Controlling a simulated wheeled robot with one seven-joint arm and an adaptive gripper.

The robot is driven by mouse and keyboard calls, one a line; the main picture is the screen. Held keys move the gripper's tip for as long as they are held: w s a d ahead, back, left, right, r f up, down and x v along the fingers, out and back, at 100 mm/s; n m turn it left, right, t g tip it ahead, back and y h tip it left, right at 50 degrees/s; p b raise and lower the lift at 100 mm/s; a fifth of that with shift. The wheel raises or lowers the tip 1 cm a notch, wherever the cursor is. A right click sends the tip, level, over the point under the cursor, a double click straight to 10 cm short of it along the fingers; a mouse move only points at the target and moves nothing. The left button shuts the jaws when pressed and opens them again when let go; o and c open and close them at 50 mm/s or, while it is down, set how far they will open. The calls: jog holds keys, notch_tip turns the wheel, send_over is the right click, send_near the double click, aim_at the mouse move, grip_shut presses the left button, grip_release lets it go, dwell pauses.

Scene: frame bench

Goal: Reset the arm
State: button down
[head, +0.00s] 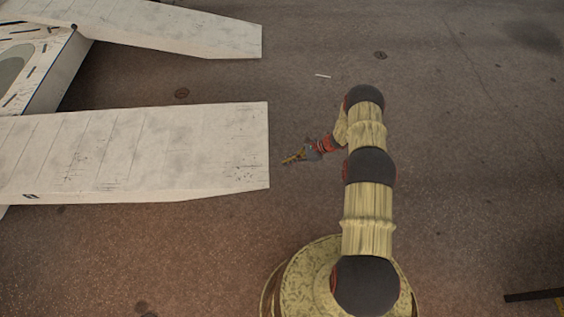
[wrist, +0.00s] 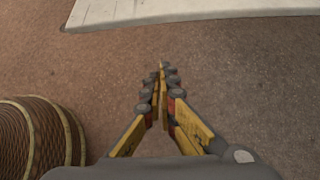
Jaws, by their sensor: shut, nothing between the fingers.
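My gripper (head: 290,160) is at the end of my arm, which reaches up from the bottom of the head view and bends left near its far end. The gripper points left, just right of the end of the nearer pale ramp. In the wrist view my gripper (wrist: 162,70) has its yellow and grey fingers together at the tips. Nothing shows between them, and only bare floor lies beneath.
Two pale, scuffed ramps, the nearer (head: 150,152) and the farther (head: 180,30), extend from a white structure (head: 45,65) on the left. A small white strip (head: 322,75) lies on the brown floor. A dark bar (head: 535,295) is at bottom right.

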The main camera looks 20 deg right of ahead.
jog(key=p+v, duration=0.1)
jog(key=v, duration=0.3)
jog(key=shift+s+a, duration=0.1)
jog(key=shift+s, duration=0.1)
jog(key=s+a+r+n+g, duration=0.1)
jog(key=s+a+n+g, duration=0.2)
jog(key=s, duration=0.7)
jog(key=s+r+n+g+h, duration=0.1)
jog(key=s+r+n+h, duration=0.2)
jog(key=r, duration=0.9)
jog(key=s+r+n+h, duration=0.1)
jog(key=s+r+n, duration=0.3)
jog(key=r, duration=0.7)
jog(key=s+r+n+g+h, duration=0.1)
jog(key=r+n+h, duration=0.3)
jog(key=r, duration=0.8)
jog(key=s+a+r+n+t, duration=0.2)
jog(key=s+a+r, duration=0.1)
jog(key=r, duration=0.6)
jog(key=s+a+r+n+t+h+p, duration=0.1)
jog(key=s+a+r+n+t, duration=0.1)
jog(key=s+r, duration=0.4)
jog(key=s+a+r+n+t+h+p, duration=0.1)
jog(key=s+a+r+n+t, duration=0.2)
jog(key=r, duration=0.9)
jog(key=shift+s+a+n+t, duration=0.3)
jog(key=shift+s+a+n, duration=0.15)
jog(key=shift+s, duration=0.4)
